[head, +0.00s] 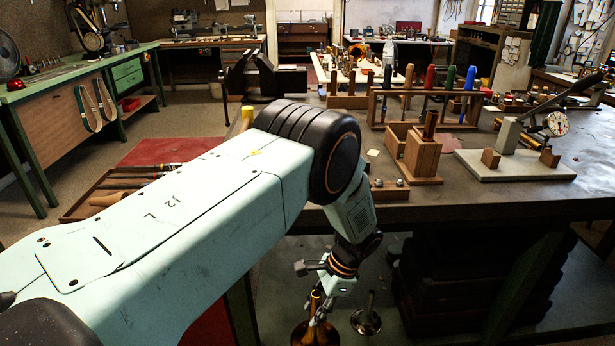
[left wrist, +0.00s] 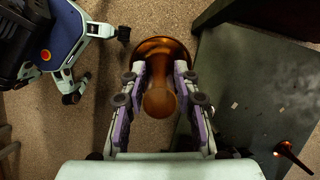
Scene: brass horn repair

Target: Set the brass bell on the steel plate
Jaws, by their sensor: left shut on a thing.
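The brass bell (head: 316,335) hangs from my left gripper (head: 319,304) at the bottom of the head view, cut off by the frame edge. In the left wrist view the bell (left wrist: 160,102) sits between the fingers of my left gripper (left wrist: 160,78), which is shut on it. Its wide rim lies beyond the fingers. A dark grey, scuffed flat surface, seemingly the steel plate (left wrist: 245,95), lies to the right, low beside the workbench; the bell appears over floor beside it. The exact height of the bell is unclear. My right gripper is not in view.
A small flared brass piece (head: 366,320) stands on the low grey surface, right of the bell. The workbench (head: 480,195) above carries wooden racks, a wooden block (head: 424,160) and a lever tool (head: 510,140). A tool tray (head: 80,207) lies left, partly behind my arm.

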